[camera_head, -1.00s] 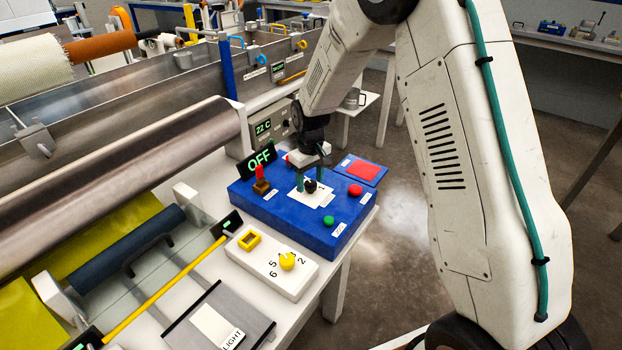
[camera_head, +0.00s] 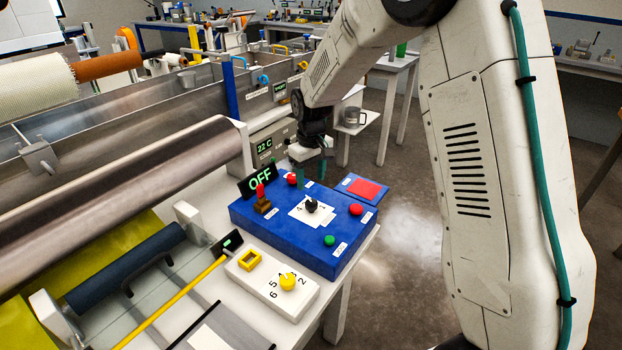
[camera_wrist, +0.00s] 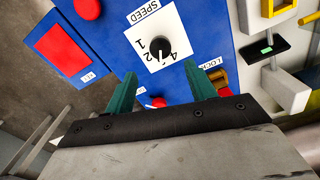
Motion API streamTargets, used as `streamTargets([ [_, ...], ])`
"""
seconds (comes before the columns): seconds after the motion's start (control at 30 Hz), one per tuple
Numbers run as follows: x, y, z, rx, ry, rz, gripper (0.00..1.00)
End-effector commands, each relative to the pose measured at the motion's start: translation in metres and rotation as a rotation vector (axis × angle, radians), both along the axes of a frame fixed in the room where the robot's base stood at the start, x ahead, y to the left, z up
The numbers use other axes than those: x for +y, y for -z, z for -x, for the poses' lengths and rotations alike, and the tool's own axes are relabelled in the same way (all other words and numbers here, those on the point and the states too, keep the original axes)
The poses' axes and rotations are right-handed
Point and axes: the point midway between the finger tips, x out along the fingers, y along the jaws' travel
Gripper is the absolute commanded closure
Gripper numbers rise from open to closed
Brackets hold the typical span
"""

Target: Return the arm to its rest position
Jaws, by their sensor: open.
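My gripper (camera_wrist: 162,92) is open and empty in the wrist view, its two green fingers apart. In the head view my gripper (camera_head: 312,170) hangs above the back edge of the blue control box (camera_head: 290,238). The black speed knob (camera_head: 311,205) stands on a white plate on that box, clear of the fingers. In the wrist view the knob (camera_wrist: 153,47) shows beyond the fingertips, with nothing between the fingers and touching them. The forearm partly hides the space behind the box.
The box bears red buttons (camera_head: 356,210), a green button (camera_head: 329,240) and a red-topped lever (camera_head: 261,193). An OFF sign (camera_head: 260,180) stands beside it. A white panel with a yellow knob (camera_head: 288,282) is in front. Open floor (camera_head: 400,230) lies to the right.

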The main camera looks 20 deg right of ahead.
Motion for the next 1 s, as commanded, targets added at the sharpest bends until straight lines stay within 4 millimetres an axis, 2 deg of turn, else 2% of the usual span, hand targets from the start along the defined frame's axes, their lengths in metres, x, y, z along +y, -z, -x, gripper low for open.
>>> streamTargets([
  [0.23,0.0,0.0,0.001,0.006,0.012,0.0,0.45],
  [0.37,-0.001,0.01,0.025,0.081,0.053,0.007,0.45],
  [0.47,-0.004,-0.001,0.058,0.137,0.095,0.014,0.45],
  [0.67,-0.011,-0.047,0.123,0.18,0.168,0.025,0.45],
  [0.8,-0.017,-0.084,0.175,0.182,0.218,0.029,0.45],
  [1.0,-0.024,-0.127,0.252,0.158,0.285,0.029,0.45],
])
